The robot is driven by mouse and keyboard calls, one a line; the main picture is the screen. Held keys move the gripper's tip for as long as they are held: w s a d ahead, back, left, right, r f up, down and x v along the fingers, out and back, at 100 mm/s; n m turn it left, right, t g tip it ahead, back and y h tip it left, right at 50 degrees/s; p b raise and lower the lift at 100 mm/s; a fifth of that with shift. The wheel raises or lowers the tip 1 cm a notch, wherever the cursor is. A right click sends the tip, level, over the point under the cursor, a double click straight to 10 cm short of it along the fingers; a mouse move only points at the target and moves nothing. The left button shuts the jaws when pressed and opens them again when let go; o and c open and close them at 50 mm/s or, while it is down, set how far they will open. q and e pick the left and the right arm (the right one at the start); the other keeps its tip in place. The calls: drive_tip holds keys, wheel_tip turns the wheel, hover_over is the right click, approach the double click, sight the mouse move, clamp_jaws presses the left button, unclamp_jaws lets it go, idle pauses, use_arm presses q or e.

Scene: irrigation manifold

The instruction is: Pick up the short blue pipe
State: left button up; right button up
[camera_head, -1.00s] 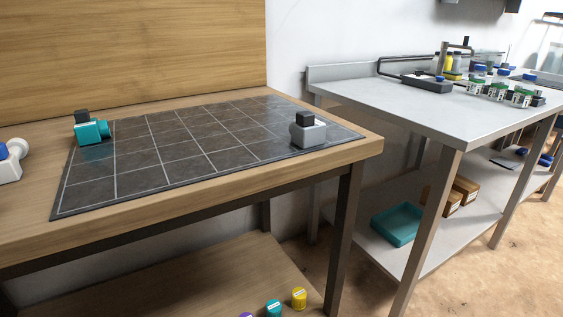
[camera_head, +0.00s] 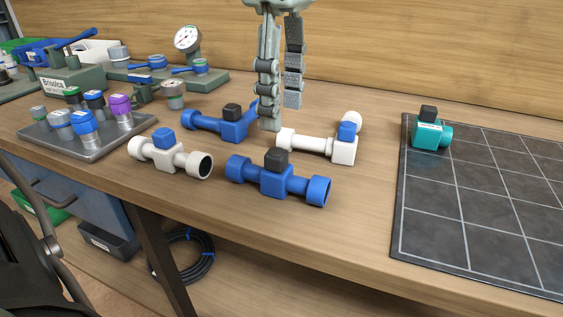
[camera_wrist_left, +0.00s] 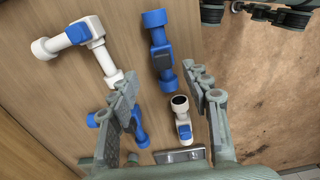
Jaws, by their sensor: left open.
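Two blue pipes with black-topped blocks lie on the wooden bench. One blue pipe (camera_head: 294,186) is at the front; it also shows in the left wrist view (camera_wrist_left: 160,55). The other blue pipe (camera_head: 215,124) lies farther back, its right end partly behind my gripper; in the left wrist view it (camera_wrist_left: 139,128) is partly hidden by a finger. I cannot tell for certain which is shorter. My left gripper (camera_head: 281,115) is open and empty above the bench, behind the front pipe. Part of what looks like my right gripper (camera_wrist_left: 277,14) shows in the left wrist view, its jaws unclear.
A white straight pipe (camera_head: 160,155) and a white elbow pipe (camera_head: 318,143), both with blue tops, lie close by. A tray of capped fittings (camera_head: 78,142) stands left. A dark gridded mat (camera_head: 470,205) with a teal fitting (camera_head: 430,133) is at right, mostly clear.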

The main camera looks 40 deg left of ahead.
sight(276, 152)
use_arm(q)
drive_tip(key=f, duration=0.7)
drive_tip(key=shift+s+a, duration=0.25)
drive_tip(key=shift+a, duration=0.05)
drive_tip(key=shift+c, duration=0.4)
clamp_jaws()
